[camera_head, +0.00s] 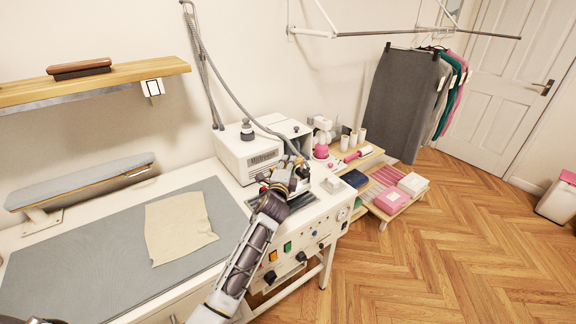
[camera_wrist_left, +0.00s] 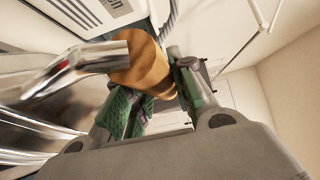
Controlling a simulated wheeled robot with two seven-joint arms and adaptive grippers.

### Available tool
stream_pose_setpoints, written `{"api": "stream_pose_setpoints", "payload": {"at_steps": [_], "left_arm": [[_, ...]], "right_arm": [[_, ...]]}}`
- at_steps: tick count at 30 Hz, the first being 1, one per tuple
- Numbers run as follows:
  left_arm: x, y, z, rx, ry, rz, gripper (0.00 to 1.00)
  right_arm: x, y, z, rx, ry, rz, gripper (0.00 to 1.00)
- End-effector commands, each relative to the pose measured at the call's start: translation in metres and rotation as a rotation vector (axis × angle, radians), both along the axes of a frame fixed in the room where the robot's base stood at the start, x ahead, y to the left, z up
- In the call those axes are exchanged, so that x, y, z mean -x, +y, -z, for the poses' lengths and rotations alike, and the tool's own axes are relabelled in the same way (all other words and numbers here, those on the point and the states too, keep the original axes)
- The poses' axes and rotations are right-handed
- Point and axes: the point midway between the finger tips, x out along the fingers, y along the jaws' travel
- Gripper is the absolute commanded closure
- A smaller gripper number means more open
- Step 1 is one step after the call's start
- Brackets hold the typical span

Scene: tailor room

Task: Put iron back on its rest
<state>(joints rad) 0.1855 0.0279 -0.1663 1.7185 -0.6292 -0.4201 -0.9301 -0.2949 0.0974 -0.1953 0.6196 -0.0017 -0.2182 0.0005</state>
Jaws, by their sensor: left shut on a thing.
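My left gripper (camera_head: 290,174) is at the right end of the ironing table, over the dark rest plate (camera_head: 300,201) beside the white steam unit. In the left wrist view its green-padded fingers are shut around the iron's brown cylindrical handle (camera_wrist_left: 146,68). A shiny metal arm of the iron (camera_wrist_left: 75,68) runs left from the handle. In the head view my gripper and arm hide most of the iron and part of the rest, so I cannot tell whether the iron's sole touches it.
The steam unit (camera_head: 246,157) stands just behind the gripper, and a grey hose (camera_head: 232,97) hangs from above. A beige cloth (camera_head: 179,228) lies on the grey ironing pad (camera_head: 106,270). A low shelf (camera_head: 384,213) with boxes stands to the right.

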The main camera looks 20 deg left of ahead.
Motion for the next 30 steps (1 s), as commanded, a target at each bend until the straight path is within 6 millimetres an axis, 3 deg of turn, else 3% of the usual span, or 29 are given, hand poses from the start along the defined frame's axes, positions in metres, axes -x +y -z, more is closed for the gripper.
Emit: {"api": "stream_pose_setpoints", "payload": {"at_steps": [12,27,28,30], "left_arm": [[-0.001,-0.001,0.025,0.000,-0.011,0.002,1.00],[-0.001,-0.001,0.028,-0.001,-0.013,0.003,1.00],[0.000,0.000,0.036,0.000,0.002,0.001,0.75],[0.000,0.000,0.036,0.000,0.002,0.001,0.66]], "right_arm": [[0.000,-0.002,0.004,0.003,-0.001,-0.001,0.61],[-0.004,-0.004,0.005,0.005,-0.005,-0.001,0.61],[-0.005,-0.005,0.005,0.005,-0.005,-0.001,0.61],[-0.006,-0.005,0.005,0.005,-0.006,-0.001,0.61]]}}
